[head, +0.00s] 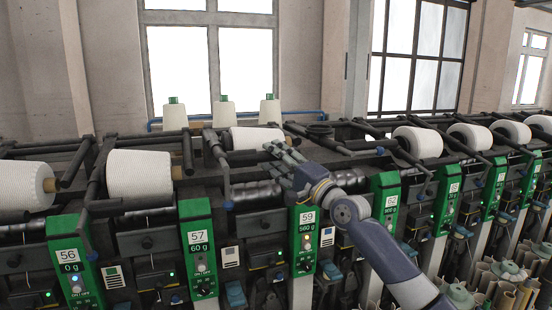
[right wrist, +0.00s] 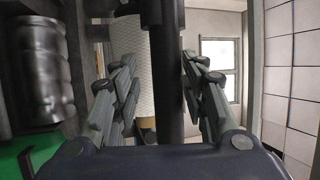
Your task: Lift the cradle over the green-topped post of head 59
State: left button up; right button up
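The green-topped post of head 59 (head: 307,240) stands in the middle of the machine front, marked 59 and 560 g. A white cone (head: 255,137) lies behind it, with a dark cradle arm (head: 217,150) at its left. My right gripper (head: 280,156) is above and behind the post, by the cone's right end. In the right wrist view, its fingers are spread on either side of a dark bar (right wrist: 166,70), which seems part of the cradle. I cannot tell whether they touch it. The cone (right wrist: 131,60) shows behind the bar. My left gripper is not in view.
The head 57 post (head: 198,250) and a large cone (head: 140,175) are at the left. More heads with cones (head: 418,142) run off to the right. A ribbed metal roller (right wrist: 42,65) is left of my right fingers. Small green-topped cones (head: 224,113) stand behind.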

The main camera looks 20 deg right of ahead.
jog(key=shift+d, duration=0.1)
jog(key=v, duration=1.2)
dwell(1.2)
